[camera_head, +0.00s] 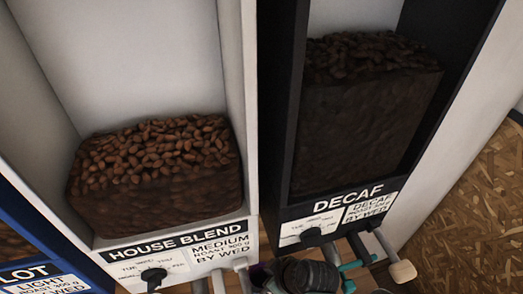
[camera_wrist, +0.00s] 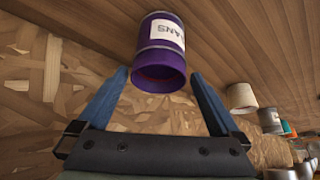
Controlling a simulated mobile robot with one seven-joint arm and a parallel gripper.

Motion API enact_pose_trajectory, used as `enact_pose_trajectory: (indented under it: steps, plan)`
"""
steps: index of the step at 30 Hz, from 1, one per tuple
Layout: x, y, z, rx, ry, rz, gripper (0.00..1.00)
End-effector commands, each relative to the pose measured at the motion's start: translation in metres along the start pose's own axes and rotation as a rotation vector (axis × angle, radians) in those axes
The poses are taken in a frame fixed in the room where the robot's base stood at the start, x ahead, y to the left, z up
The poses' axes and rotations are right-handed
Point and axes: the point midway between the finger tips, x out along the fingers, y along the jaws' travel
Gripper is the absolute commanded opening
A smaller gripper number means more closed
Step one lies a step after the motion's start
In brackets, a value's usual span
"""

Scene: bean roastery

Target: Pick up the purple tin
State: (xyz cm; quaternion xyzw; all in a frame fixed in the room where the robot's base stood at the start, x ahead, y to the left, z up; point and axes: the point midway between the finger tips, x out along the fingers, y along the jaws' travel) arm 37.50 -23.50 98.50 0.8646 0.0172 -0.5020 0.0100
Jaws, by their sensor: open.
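The purple tin (camera_wrist: 148,78) is in the upper middle of the wrist view. Gaps show between each finger and the tin, and no contact is visible. How far the tin reaches in between the fingers I cannot tell. In the head view the tin cannot be made out clearly.
Several cups and cans, including a cream one (camera_wrist: 241,97) and a grey one (camera_wrist: 271,121), stand right of my gripper. The head view shows a House Blend bin (camera_head: 178,246) and a Decaf bin (camera_head: 349,194) of beans, with small objects crowded below.

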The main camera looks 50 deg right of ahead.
Motion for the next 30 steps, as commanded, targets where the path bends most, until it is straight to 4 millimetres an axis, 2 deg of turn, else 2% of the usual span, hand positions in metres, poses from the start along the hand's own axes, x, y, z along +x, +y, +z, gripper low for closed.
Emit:
enact_pose_trajectory:
  steps: [5, 18, 27, 30]
  plan:
    - [0.008, 0.001, 0.000, 0.001, -0.001, 0.000, 1.00]
    - [0.053, 0.002, 0.000, 0.001, -0.001, 0.000, 1.00]
    - [0.056, 0.002, 0.000, 0.000, 0.000, 0.001, 1.00]
    - [0.056, 0.002, 0.000, 0.000, 0.000, 0.001, 0.84]
